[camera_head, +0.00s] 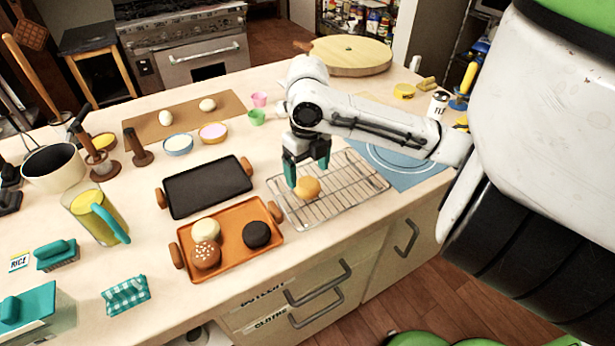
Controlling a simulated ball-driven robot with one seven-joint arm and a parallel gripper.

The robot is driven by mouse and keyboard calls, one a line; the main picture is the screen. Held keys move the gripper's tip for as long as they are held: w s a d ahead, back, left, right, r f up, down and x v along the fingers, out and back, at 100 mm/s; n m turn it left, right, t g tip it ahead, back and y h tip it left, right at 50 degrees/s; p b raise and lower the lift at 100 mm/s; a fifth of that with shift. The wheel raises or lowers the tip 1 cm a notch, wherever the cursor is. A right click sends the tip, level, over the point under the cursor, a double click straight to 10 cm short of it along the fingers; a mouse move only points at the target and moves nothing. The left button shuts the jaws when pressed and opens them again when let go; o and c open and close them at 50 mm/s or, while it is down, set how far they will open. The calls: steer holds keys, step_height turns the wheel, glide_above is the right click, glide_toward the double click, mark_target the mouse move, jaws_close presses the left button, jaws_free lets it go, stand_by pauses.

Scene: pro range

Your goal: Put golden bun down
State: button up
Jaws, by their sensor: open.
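The golden bun (308,187) rests on the wire cooling rack (350,190), near the rack's left side. My gripper (307,177) points down just above and around the bun. Its teal fingertips are spread apart, one at the bun's left and one behind its upper right. I cannot tell whether either fingertip touches the bun.
An orange tray (232,262) left of the rack holds a pale bun (206,229), a speckled brown bun (206,255) and a black bun (257,234). A black griddle (207,187) lies behind it. A blue mat (405,165) lies right of the rack. The rack's right half is clear.

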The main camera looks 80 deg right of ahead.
mark_target(308, 182)
step_height(308, 182, up, 8)
steer(key=shift+r, duration=0.25)
